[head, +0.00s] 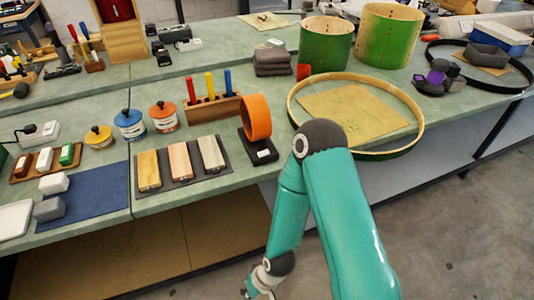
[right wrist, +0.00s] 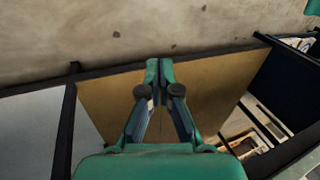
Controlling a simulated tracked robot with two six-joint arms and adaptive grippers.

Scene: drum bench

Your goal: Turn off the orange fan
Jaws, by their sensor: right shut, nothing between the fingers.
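The orange fan (head: 255,117) stands on the bench near its front edge, in the middle of the head view. It has a round orange ring and a black base (head: 262,147) with a small white label or switch on it. I cannot tell the switch's position. My right gripper (right wrist: 160,68) is shut and empty in the right wrist view, over the brown panel below the bench. In the head view only part of it shows at the bottom edge, below and in front of the fan. My left gripper is not in view.
A wooden hoop (head: 418,127) lies right of the fan, with green drum shells (head: 326,50) behind. A dark tray (head: 222,172) of wooden blocks and a rack of coloured tools (head: 212,112) are to its left. The bench front edge lies between my right gripper and the fan.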

